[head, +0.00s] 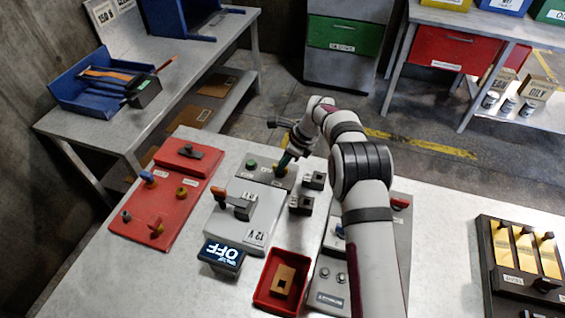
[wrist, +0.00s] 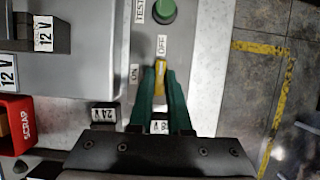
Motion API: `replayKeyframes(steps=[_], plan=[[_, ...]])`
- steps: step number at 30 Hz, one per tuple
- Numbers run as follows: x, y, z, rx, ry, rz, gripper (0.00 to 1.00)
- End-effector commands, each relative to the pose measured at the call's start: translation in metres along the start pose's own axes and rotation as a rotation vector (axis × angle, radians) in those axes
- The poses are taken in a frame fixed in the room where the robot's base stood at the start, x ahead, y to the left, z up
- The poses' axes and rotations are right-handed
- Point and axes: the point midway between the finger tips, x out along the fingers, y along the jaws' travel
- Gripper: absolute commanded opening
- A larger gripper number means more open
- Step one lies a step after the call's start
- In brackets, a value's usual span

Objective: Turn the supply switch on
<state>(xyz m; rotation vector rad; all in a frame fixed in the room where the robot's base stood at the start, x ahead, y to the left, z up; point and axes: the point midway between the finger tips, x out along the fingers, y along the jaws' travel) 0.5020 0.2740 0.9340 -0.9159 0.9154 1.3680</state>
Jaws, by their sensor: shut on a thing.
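The supply switch is a yellow lever (wrist: 160,78) on a grey panel (wrist: 144,40). In the wrist view it points up at the OFF label (wrist: 162,45). The ON label (wrist: 134,76) is to its left. My gripper (wrist: 161,84) has green fingers shut on the lever, one on each side. In the head view my gripper (head: 285,160) is down at the grey panel at the back of the table, and the lever is mostly hidden. A dark display (head: 222,254) reads OFF.
A green TEST button (wrist: 163,11) is on the same panel, close to the lever. 12 V and 24 V blocks (wrist: 104,115) sit beside it. A red scrap bin (head: 265,298) stands in front. A red panel with knobs (head: 165,200) lies left.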

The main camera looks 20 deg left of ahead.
Motion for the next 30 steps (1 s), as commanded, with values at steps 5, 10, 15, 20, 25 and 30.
replayKeyframes(steps=[5, 10, 15, 20, 25, 30], plan=[[-0.0003, -0.0001, -0.0001, -0.004, 0.0, 0.002, 0.0], [-0.0004, -0.0008, 0.0005, -0.047, -0.001, 0.02, 0.0], [0.0002, -0.0017, 0.0004, -0.143, -0.001, 0.06, 0.0], [0.0002, -0.0025, 0.0008, -0.25, -0.002, 0.104, 0.0], [0.0007, -0.0039, 0.0011, -0.351, -0.001, 0.144, 0.0], [0.0017, -0.0055, 0.0015, -0.428, -0.001, 0.176, 0.0]])
